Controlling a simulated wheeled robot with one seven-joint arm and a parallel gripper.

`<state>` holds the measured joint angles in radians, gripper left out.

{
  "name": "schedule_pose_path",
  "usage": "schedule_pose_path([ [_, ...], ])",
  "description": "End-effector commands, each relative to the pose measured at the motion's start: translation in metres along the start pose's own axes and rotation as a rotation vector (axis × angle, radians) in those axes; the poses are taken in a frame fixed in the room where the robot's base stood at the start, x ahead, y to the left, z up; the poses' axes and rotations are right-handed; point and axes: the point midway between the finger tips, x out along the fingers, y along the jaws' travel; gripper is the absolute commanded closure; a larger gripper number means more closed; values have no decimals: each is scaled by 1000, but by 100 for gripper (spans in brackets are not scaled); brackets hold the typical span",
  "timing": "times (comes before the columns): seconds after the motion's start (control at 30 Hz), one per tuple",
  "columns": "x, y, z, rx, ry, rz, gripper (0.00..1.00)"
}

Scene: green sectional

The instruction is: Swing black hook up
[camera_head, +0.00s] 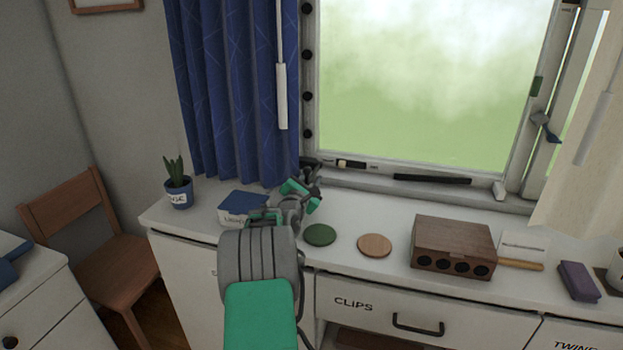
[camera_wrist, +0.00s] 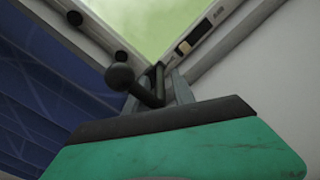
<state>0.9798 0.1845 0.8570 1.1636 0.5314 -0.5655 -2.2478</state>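The black hook (camera_wrist: 121,77) shows in the wrist view as a ball-ended black rod at the lower left corner of the window frame. My gripper (camera_wrist: 157,92) is right at it, with one grey finger on each side of the rod's lower part. I cannot tell whether the fingers press on it. In the head view my gripper (camera_head: 314,176) reaches the lower left window corner, and the hook there is a small dark shape mostly hidden by the gripper.
Blue curtain (camera_head: 235,90) hangs just left of my gripper. On the white counter are a plant pot (camera_head: 179,193), a blue-topped box (camera_head: 242,207), a green disc (camera_head: 320,235), a wooden disc (camera_head: 374,245) and a brown box (camera_head: 452,246). A black bar (camera_head: 432,179) lies along the window's bottom.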

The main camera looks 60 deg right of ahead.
Motion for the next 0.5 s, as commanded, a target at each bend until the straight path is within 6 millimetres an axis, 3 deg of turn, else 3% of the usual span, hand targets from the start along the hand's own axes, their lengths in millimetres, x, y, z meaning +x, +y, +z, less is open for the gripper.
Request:
schedule_pose_path([
  [0.33,0,-2,0,-1,0,-4,99],
  [0.5,0,-4,0,-2,-1,-7,100],
])
